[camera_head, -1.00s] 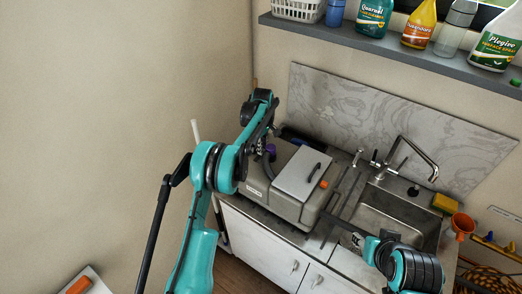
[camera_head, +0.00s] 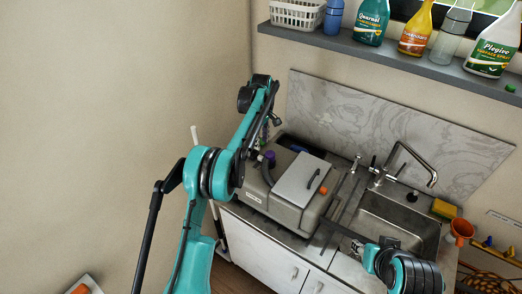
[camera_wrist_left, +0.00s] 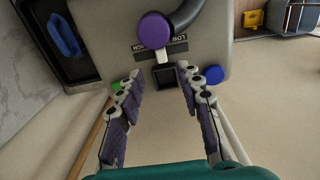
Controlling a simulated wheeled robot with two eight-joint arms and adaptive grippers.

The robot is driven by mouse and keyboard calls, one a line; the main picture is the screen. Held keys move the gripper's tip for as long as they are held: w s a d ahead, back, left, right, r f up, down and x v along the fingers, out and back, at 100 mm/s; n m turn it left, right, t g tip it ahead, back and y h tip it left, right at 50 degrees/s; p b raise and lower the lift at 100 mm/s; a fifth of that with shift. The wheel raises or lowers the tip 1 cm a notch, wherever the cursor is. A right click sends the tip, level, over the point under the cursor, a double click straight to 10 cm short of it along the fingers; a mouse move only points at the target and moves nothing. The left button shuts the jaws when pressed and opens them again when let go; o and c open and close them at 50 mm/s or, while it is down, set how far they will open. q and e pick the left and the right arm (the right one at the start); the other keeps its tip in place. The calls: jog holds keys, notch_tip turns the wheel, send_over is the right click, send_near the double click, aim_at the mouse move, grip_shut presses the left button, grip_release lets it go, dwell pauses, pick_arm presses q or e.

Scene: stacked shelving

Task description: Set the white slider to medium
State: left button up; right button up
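The grey machine (camera_head: 257,190) stands on the counter left of the sink. In the left wrist view, the white slider (camera_wrist_left: 162,51) is a small pale tab between the LOW and HIGH markings, below a purple knob (camera_wrist_left: 154,29). A dark square piece (camera_wrist_left: 165,76) lies just below it. My left gripper (camera_wrist_left: 157,73) is open, with its fingers spread either side of the dark square and nothing between them. In the head view, my left gripper (camera_head: 262,140) is at the machine's left end. My right gripper (camera_head: 352,238) is by the sink's front; its fingers are unclear.
A green button (camera_wrist_left: 116,86) and a blue button (camera_wrist_left: 214,75) flank the slider. A hose (camera_wrist_left: 190,15) runs beside the knob. The sink (camera_head: 395,222) and its tap (camera_head: 410,155) are to the right. A bottle shelf (camera_head: 380,50) hangs above.

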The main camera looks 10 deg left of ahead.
pick_arm(q)
notch_tip(320, 180, up, 4)
jog(key=shift+f, duration=0.25)
jog(key=s+d+r+m+t+b, duration=0.1)
jog(key=s+m+t+b, duration=0.3)
jog(key=s+m+b, duration=1)
jog(key=s+f+t+b, duration=0.1)
jog(key=s+f+b, duration=0.2)
jog(key=s+f, duration=0.5)
jog(key=s+f+t+b, duration=0.2)
jog(key=s+f, duration=0.7)
jog(key=s, duration=0.8)
jog(key=shift+s+d+f+b, duration=0.25)
jog(key=shift+d+b, duration=0.15)
jog(key=shift+b, duration=0.2)
